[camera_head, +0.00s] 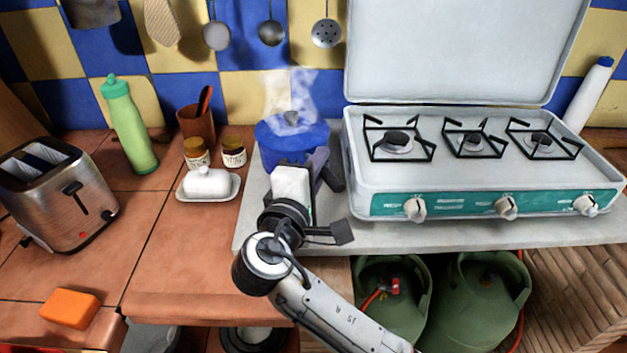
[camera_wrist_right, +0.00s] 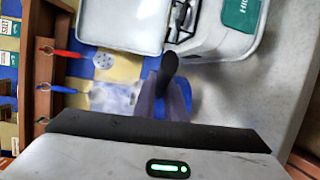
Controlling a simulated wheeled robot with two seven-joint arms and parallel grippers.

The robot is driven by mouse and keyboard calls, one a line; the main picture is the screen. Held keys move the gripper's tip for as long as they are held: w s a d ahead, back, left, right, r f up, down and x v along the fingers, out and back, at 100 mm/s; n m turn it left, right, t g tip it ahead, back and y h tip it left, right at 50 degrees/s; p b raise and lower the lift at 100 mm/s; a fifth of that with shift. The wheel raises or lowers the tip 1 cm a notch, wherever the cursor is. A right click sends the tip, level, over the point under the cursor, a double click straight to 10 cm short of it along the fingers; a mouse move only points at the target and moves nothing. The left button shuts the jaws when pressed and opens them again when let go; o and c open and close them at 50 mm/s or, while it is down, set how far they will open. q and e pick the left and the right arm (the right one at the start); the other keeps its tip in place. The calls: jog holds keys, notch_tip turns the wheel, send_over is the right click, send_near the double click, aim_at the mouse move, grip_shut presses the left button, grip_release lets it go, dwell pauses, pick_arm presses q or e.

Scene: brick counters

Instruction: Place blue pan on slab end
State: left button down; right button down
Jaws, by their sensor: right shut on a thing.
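The blue pan (camera_head: 285,153), lidded and steaming, is upright over the left end of the pale grey slab (camera_head: 252,217), left of the stove. I cannot tell whether its base touches the slab. My right gripper (camera_head: 320,168) is at the pan's right side, shut on its dark handle (camera_head: 334,178). The wrist hides part of the pan's front. In the right wrist view the gripper fingers (camera_wrist_right: 166,98) close around the dark handle (camera_wrist_right: 169,70). My left gripper is not in view.
A white camping stove (camera_head: 480,180) with an open lid stands on the slab, close right of the pan. A white butter dish (camera_head: 208,185) and two small jars stand left of the slab. A toaster (camera_head: 60,195), green bottle (camera_head: 130,125) and orange sponge (camera_head: 70,308) are farther left.

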jog(key=shift+f, duration=2.65)
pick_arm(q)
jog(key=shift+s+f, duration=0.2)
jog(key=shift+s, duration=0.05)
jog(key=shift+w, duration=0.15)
pick_arm(e)
jog(key=shift+f, duration=0.15)
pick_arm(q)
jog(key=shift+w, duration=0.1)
pick_arm(e)
jog(key=c, duration=1.8)
grip_release()
jog(key=shift+f, duration=0.15)
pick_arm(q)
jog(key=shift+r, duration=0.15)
